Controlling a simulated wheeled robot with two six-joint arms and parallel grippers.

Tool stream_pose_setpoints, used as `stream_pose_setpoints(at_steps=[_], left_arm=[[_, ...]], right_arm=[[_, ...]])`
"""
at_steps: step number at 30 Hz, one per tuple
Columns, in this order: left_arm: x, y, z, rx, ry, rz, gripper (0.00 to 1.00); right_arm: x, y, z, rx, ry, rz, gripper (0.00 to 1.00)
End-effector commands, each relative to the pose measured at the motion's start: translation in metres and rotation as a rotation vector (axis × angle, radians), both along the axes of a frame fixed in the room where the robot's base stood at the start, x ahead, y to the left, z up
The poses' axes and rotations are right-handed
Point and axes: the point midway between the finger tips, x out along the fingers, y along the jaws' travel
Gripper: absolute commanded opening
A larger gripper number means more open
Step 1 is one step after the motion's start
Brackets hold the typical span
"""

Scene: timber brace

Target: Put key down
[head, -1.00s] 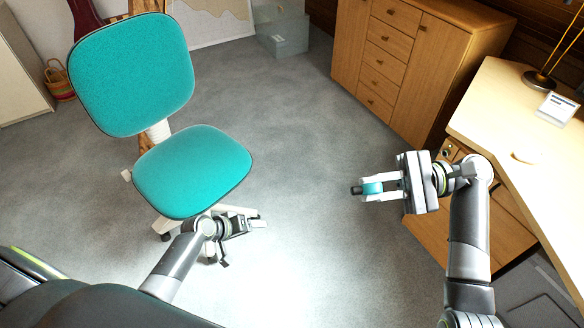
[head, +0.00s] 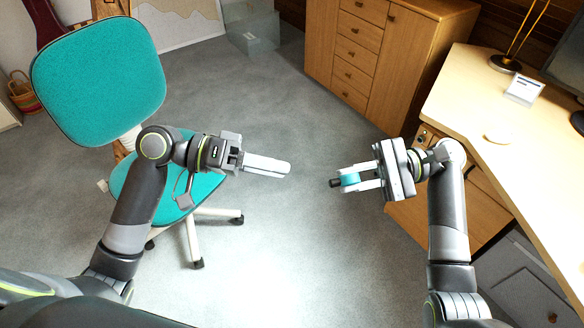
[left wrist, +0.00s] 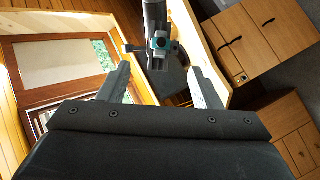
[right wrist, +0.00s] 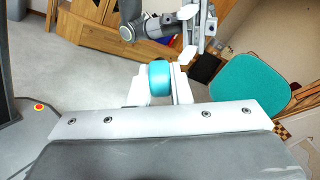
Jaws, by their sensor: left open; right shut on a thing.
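The key, a teal rounded piece with a dark end (head: 349,180), is between the fingers of my right gripper (head: 362,181), which is shut on it. It is held in the air over the floor, left of the desk. In the right wrist view the teal part (right wrist: 160,77) shows between the white fingers. My left gripper (head: 284,169) is empty, facing the key with a gap between. In the left wrist view its fingers (left wrist: 160,78) stand apart, and the key (left wrist: 160,43) shows beyond them. The fingers hide part of the key.
A pale desk (head: 480,105) stands at the right, with a small round item (head: 497,137), a white card (head: 524,90) and a lamp base (head: 505,64). A teal swivel chair (head: 98,80) is behind my left arm. A wooden cabinet (head: 385,50) stands behind. Grey floor between is clear.

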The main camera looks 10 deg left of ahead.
Motion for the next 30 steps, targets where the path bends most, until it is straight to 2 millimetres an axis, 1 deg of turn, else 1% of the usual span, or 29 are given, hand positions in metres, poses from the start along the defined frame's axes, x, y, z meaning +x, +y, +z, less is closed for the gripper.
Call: stream_pose_setpoints(at_steps=[5,24,30], left_arm=[[0.002,-0.014,-0.002,-0.006,-0.001,-0.002,0.58],[0.012,-0.089,-0.018,-0.006,0.002,0.001,0.58],[0.015,-0.106,-0.023,-0.005,0.001,0.002,0.58]], right_arm=[[0.000,0.000,0.000,0.000,0.000,0.000,0.00],[0.000,0.000,0.000,0.000,0.000,0.000,0.00],[0.000,0.000,0.000,0.000,0.000,0.000,0.00]])
